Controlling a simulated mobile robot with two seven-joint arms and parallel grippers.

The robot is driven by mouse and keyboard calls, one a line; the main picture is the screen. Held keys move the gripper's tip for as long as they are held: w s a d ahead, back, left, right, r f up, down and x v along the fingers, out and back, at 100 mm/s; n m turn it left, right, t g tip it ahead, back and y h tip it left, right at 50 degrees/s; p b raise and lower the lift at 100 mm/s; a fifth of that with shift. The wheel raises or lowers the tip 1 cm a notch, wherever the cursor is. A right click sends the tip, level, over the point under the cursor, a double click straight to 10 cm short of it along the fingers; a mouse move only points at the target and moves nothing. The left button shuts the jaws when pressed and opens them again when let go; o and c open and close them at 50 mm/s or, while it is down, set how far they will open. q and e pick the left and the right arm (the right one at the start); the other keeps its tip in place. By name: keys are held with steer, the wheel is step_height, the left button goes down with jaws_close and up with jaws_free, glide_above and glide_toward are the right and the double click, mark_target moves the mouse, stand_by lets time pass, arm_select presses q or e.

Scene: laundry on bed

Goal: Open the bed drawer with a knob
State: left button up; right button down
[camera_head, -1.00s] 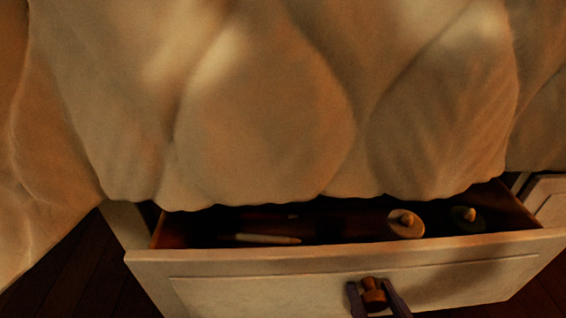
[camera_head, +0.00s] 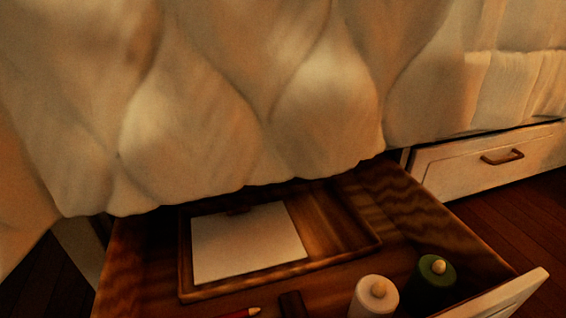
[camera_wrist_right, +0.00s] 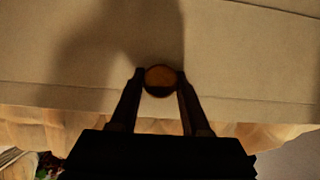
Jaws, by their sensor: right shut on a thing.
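The bed drawer (camera_head: 430,205) is pulled well out from under the bed in the head view, with its wooden inside showing. Its front panel is mostly below the head view and fills much of the right wrist view (camera_wrist_right: 225,40). The round wooden knob (camera_wrist_right: 160,78) is on that front. My right gripper (camera_wrist_right: 160,85) is shut on the knob, one finger on each side. The right gripper is out of the head view. My left gripper is not in view.
Inside the drawer are a wooden tray (camera_head: 350,230) with a white sheet (camera_head: 245,240), a white bottle (camera_head: 375,300) and a green bottle (camera_head: 432,280). A quilt (camera_head: 200,110) hangs above. Another drawer (camera_head: 480,165) with a handle is shut at right. Dark floor (camera_head: 500,220) is free there.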

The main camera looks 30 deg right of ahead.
steer(key=shift+s+a, duration=0.2)
steer(key=shift+s, duration=0.5)
steer(key=shift+c, duration=2)
jaws_free()
steer(key=p+v, duration=0.2)
steer(key=v, duration=0.8)
steer(key=shift+p, duration=0.35)
